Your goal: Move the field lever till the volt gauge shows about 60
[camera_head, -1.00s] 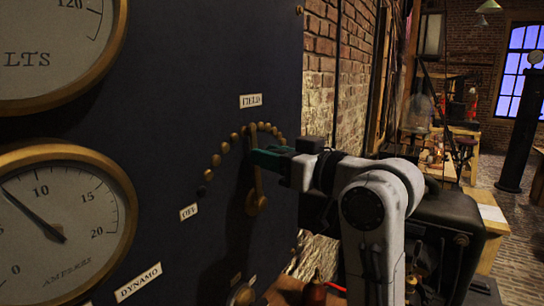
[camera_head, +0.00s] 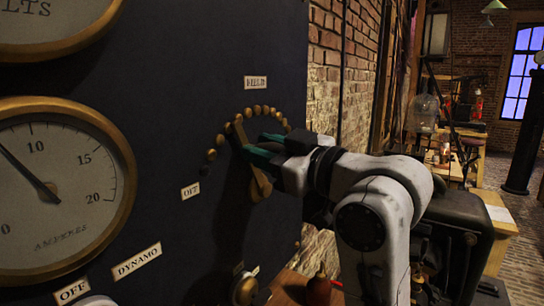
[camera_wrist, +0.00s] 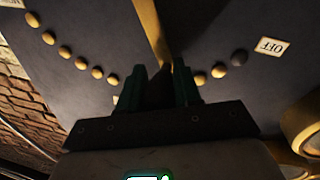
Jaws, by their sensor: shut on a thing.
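The brass field lever (camera_head: 257,178) is on the dark panel, its upper end leaning left among the arc of brass studs under the FIELD label (camera_head: 256,83). My gripper (camera_head: 256,148) has its green fingers shut on the lever's upper part. In the wrist view the lever (camera_wrist: 151,30) runs down between the fingers (camera_wrist: 160,86). The volt gauge (camera_head: 45,50) is cut off at the top left; only its lower rim and part of its lettering show. Its needle is out of view, so its reading cannot be told.
The OFF label (camera_head: 190,191) is left of the lever, below the arc's left end. The ammeter (camera_head: 65,190) at left has its needle short of 10. A small red object (camera_head: 318,289) stands below my arm. A brick wall (camera_head: 325,75) is right of the panel.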

